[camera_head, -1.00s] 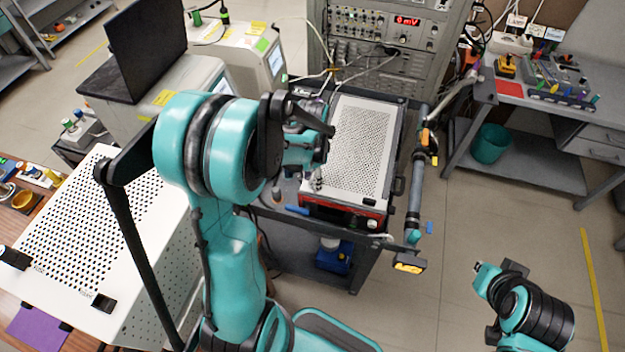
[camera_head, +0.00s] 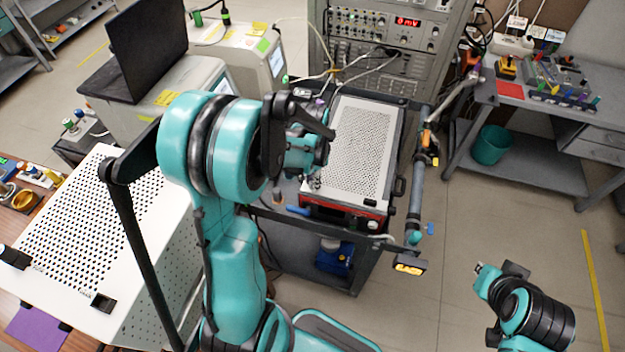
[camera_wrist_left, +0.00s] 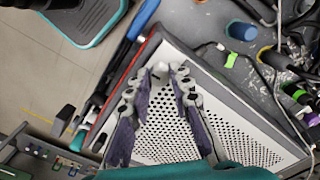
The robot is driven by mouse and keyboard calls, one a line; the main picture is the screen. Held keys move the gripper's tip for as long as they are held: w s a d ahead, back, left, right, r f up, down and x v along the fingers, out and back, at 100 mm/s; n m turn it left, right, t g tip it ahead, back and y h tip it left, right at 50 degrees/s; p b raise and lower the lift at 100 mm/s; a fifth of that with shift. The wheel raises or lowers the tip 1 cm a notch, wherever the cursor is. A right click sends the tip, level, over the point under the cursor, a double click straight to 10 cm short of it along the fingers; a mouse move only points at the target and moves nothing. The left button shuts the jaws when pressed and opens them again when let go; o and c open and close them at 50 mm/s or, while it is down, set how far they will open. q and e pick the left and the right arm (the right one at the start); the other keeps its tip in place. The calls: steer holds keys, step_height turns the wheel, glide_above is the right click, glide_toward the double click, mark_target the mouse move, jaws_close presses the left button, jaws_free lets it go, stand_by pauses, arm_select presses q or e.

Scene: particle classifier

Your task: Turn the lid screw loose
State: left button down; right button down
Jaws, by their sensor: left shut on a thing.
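The white perforated lid (camera_head: 362,150) covers a dark box with a red front edge on the cart. It also shows in the left wrist view (camera_wrist_left: 203,88). My left gripper (camera_wrist_left: 170,69) reaches down to the near-left corner of this lid, its two grey fingers close together at the tips. It is shut on the small pale lid screw (camera_wrist_left: 161,68), which is mostly hidden by the fingertips. In the head view, my left gripper (camera_head: 315,181) is small and partly behind my arm. My right gripper (camera_head: 486,270) is at the lower right over the floor, far from the box; its fingers are unclear.
The cart's rail (camera_head: 416,190) runs along the right of the box. A blue handle (camera_head: 298,210) lies before the lid corner. A second large perforated white box (camera_head: 75,235) stands at left. Loose cables (camera_wrist_left: 268,85) lie behind the lid.

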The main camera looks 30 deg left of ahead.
arm_select(q)
steer(key=n, duration=0.3)
steer(key=shift+n+b, duration=0.3)
steer(key=shift+b, duration=0.1)
steer(key=n, duration=0.3)
steer(key=shift+n+b, duration=0.35)
steer(key=shift+n, duration=0.05)
steer(key=n, duration=0.4)
steer(key=shift+b, duration=0.3)
steer(key=n, duration=0.8)
steer(key=shift+n+b, duration=0.3)
steer(key=shift+b, duration=0.05)
steer(key=n, duration=0.3)
steer(key=shift+n, duration=0.4)
steer(key=n, duration=0.4)
steer(key=shift+n+b, duration=0.3)
steer(key=shift+n, duration=1.7)
